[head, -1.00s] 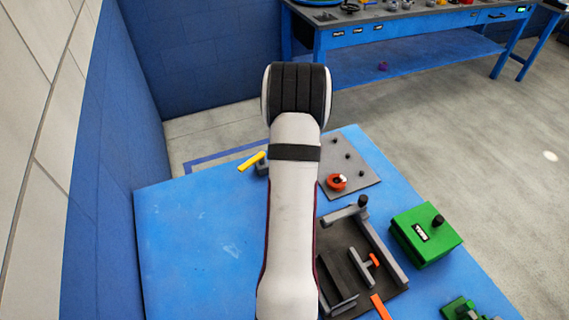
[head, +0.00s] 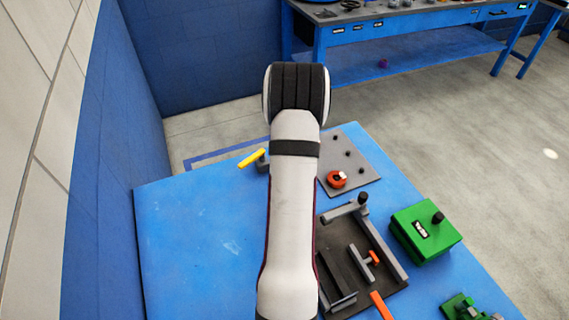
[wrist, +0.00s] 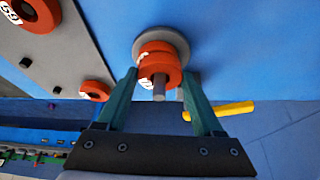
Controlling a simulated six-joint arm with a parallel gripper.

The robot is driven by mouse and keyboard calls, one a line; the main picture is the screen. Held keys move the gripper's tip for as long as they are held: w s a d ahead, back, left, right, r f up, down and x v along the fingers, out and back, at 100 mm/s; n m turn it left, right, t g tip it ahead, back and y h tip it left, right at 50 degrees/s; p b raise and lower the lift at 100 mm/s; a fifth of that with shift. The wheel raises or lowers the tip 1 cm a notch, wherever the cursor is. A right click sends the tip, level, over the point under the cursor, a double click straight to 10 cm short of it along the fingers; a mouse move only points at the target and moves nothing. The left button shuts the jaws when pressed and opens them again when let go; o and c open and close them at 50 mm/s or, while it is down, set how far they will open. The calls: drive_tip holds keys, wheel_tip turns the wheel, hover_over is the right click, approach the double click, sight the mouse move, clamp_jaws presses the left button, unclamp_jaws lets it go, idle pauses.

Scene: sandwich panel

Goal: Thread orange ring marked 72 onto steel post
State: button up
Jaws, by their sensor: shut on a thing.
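In the wrist view, my gripper (wrist: 158,76) is shut on an orange ring (wrist: 166,75), with a green finger on each side. The steel post (wrist: 159,93) passes through this ring, and its tip sticks out toward the camera. Another orange ring (wrist: 155,47) lies behind the held one, nearer the round grey base (wrist: 181,40). Both rings carry white marks, but I cannot read a number on either. In the head view my arm hides the gripper, the held ring and the post.
Orange rings sit on the grey peg board, one at upper left (wrist: 30,14) and one lower (wrist: 95,90). A yellow bar (wrist: 220,111) lies right of my fingers. In the head view, a dark fixture (head: 345,262) and green box (head: 425,233) stand right of my arm.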

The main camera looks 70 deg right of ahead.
drive_tip(key=o, duration=1.4)
drive_tip(key=shift+r, duration=0.1)
wheel_tip(320, 180, up, 10)
drive_tip(key=shift+r, duration=0.1)
